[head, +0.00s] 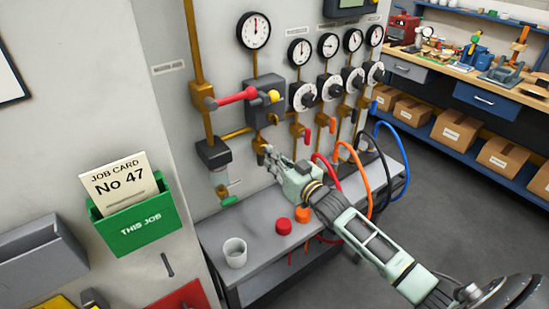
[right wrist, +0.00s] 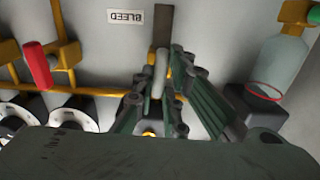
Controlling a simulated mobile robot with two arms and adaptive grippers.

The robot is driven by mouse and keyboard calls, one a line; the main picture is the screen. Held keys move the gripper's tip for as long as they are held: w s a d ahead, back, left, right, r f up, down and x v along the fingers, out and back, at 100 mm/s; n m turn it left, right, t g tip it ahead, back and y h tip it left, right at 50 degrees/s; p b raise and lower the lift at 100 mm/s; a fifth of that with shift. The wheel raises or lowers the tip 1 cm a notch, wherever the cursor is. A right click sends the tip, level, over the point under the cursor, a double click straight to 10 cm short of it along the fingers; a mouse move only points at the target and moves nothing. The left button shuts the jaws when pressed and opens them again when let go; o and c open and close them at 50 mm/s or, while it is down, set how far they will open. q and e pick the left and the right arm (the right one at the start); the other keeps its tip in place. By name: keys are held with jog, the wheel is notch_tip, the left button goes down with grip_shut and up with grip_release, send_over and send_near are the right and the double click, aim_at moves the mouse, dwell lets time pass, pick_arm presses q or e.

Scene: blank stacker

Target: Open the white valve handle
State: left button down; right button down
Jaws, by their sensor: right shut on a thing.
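The white valve handle (right wrist: 160,68) shows in the right wrist view as a slim pale lever, under a dark strip on the wall pipework. My right gripper (right wrist: 159,84) has its green fingers on both sides of it and is shut on it. In the head view my right gripper (head: 268,158) reaches the pipework just above the grey shelf; the handle is hidden there by the fingers. A "BLEED" label (right wrist: 126,17) is on the wall beside the handle. My left gripper is not in view.
A red lever (head: 235,97) sits on the upper pipe, and several gauges (head: 254,30) and dials line the wall. The grey shelf (head: 262,257) holds a cup (head: 235,252), a red cap (head: 283,226) and an orange cap (head: 303,214). Coloured hoses (head: 361,165) hang close to my right arm.

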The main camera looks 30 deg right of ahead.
jog(key=shift+f+n, duration=0.15)
jog(key=shift+n, duration=0.15)
dwell(0.4)
jog(key=c, duration=1.8)
grip_release()
jog(key=shift+s, duration=0.15)
jog(key=s+d, duration=0.1)
jog(key=s, duration=1)
jog(key=shift+s+d, duration=0.35)
